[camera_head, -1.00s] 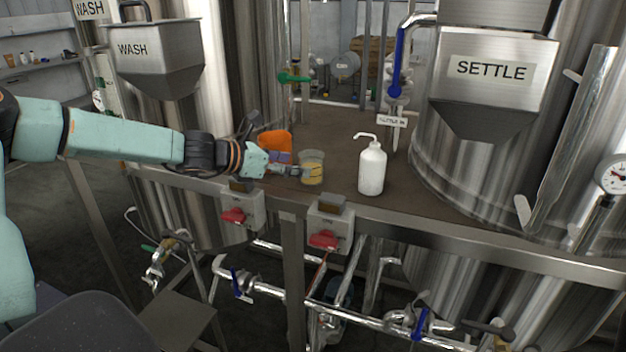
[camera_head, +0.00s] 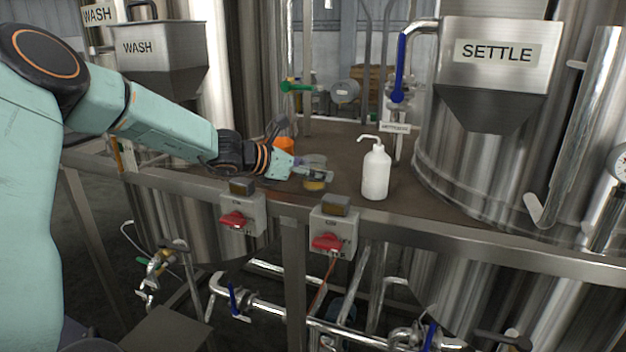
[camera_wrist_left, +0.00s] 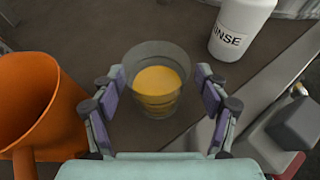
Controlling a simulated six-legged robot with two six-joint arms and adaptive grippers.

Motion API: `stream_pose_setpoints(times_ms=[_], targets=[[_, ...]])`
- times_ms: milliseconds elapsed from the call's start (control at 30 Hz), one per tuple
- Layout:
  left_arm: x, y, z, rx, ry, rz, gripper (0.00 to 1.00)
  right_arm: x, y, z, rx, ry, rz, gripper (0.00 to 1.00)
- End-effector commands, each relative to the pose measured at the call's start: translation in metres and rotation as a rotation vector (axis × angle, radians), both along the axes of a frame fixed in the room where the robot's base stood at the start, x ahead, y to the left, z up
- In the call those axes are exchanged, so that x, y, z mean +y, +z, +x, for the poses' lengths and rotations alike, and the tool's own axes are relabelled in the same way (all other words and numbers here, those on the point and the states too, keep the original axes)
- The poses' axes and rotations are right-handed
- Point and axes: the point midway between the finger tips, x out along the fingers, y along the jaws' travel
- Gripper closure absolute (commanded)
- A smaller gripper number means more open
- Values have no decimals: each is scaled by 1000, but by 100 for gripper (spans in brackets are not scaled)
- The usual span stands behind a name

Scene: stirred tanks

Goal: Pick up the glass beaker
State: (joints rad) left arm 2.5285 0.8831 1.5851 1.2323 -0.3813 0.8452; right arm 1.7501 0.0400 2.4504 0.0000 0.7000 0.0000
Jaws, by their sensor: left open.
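The glass beaker (camera_head: 315,184) stands on the brown bench top and holds a yellow-orange content. In the left wrist view the beaker (camera_wrist_left: 157,82) is upright, just ahead of and between the finger pads. My left gripper (camera_head: 312,176) is open, with one finger on each side of the beaker's near part; I cannot tell whether either pad touches the glass. In the head view the gripper hides part of the beaker. In the left wrist view the open fingers of the gripper (camera_wrist_left: 158,105) show. My right gripper is not in view.
A white rinse bottle (camera_head: 375,171) stands right of the beaker. An orange container (camera_head: 284,145) is close behind the gripper, at left in the wrist view (camera_wrist_left: 35,105). Red-switch boxes (camera_head: 333,232) line the bench's front edge. The settle tank (camera_head: 480,170) is at right.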

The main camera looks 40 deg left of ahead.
Motion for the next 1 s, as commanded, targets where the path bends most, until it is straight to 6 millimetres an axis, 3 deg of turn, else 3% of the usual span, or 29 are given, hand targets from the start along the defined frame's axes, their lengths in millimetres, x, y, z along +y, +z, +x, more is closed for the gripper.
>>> stream_pose_setpoints(times_ms=[300,633,1000], targets=[[-10,-15,32,3,0,4,26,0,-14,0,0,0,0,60],[-12,-15,36,0,0,-1,26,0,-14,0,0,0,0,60],[-12,-15,36,0,0,-1,58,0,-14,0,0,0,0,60]])
